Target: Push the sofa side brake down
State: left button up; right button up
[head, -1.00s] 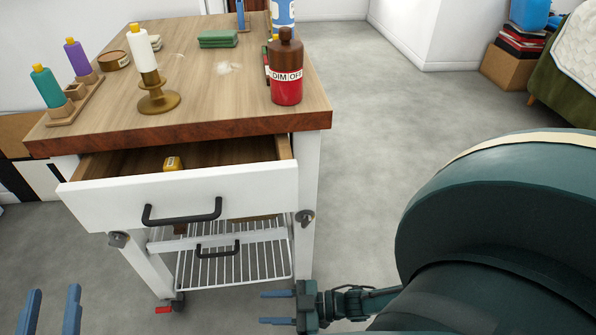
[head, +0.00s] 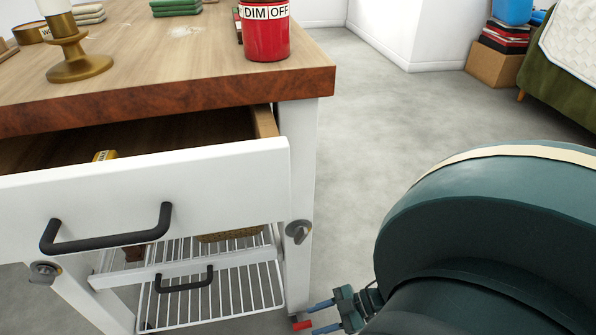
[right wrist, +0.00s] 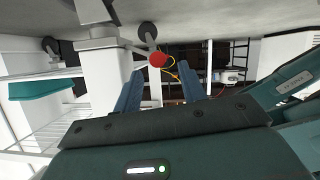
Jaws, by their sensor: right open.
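The sofa-side brake is a small red pedal (head: 302,325) at the foot of the cart's right front leg, at the bottom of the head view. In the right wrist view the red brake (right wrist: 157,59) shows beside a dark caster wheel (right wrist: 147,33). My right gripper (head: 312,318) is open and empty, low by the floor, with its blue fingertips close to the brake. In the right wrist view the brake appears between the two fingertips of this gripper (right wrist: 163,76); contact cannot be told. My left gripper is out of view.
The white cart has a wooden top (head: 190,65), an open drawer (head: 200,185) and wire racks (head: 215,300). The green sofa (head: 565,80) is at the far right. Grey floor lies clear between.

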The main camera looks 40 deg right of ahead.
jog(key=b+x, duration=0.1)
jog(key=x, duration=0.3)
jog(key=shift+w+a+f, duration=0.2)
jog(key=shift+w+a, duration=0.05)
jog(key=shift+a, duration=0.05)
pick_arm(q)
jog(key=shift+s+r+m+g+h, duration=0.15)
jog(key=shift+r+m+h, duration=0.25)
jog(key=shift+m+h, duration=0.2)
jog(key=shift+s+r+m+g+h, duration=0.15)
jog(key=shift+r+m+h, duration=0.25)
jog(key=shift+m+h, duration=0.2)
pick_arm(e)
jog(key=shift+w+a+f, duration=0.2)
jog(key=shift+w+a, duration=0.2)
jog(key=shift+a, duration=0.15)
jog(key=shift+c, duration=0.2)
jog(key=shift+s, duration=0.1)
grip_shut()
jog(key=shift+s+a+f+n+t+h, duration=0.1)
jog(key=shift+s+f+n+t+h, duration=0.2)
jog(key=shift+f+n+t, duration=0.35)
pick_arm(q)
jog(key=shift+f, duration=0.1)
pick_arm(e)
jog(key=shift+f+n+t+h, duration=0.3)
jog(key=shift+f+n+t, duration=0.2)
jog(key=shift+n, duration=0.75)
